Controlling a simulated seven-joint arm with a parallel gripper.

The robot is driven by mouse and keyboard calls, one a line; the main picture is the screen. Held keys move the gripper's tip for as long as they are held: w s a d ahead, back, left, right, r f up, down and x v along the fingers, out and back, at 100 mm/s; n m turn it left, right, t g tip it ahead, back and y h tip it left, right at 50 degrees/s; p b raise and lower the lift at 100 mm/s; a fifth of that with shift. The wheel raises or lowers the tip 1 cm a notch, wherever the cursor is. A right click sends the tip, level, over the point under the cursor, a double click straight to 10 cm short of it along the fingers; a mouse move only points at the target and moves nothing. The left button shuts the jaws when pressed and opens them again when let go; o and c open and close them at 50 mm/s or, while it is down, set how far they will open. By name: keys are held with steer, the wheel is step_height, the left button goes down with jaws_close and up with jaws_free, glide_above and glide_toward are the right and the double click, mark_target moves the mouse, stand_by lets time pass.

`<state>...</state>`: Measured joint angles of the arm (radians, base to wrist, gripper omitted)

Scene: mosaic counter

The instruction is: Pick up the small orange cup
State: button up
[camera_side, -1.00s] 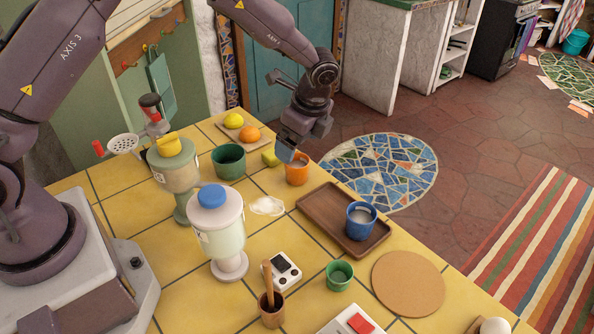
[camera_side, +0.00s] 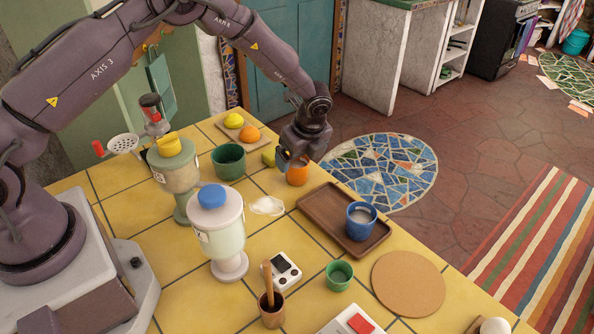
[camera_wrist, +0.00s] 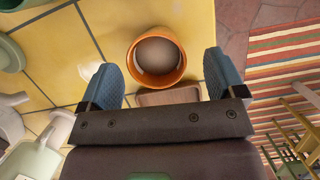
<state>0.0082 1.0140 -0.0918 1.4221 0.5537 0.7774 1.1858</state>
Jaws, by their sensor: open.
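The small orange cup (camera_side: 297,174) stands upright on the yellow tiled counter, near its far right edge. In the wrist view the cup (camera_wrist: 133,62) shows from above, its opening towards the camera. My gripper (camera_side: 292,162) is just over the cup in the side view and hides part of its rim. In the wrist view my gripper (camera_wrist: 162,82) is open, with one blue finger pad on each side of the cup and gaps between pads and cup. Whether the fingertips are level with the rim is hard to tell.
A brown tray (camera_side: 321,207) with a blue cup (camera_side: 361,218) lies in front and to the right. A white cloth-like item (camera_side: 267,206) lies nearer.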

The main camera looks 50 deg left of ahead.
mark_target(296, 165)
steer(key=x, duration=0.4)
steer(key=shift+s+a, duration=0.1)
steer(key=shift+s, duration=0.1)
steer(key=c, duration=1.1)
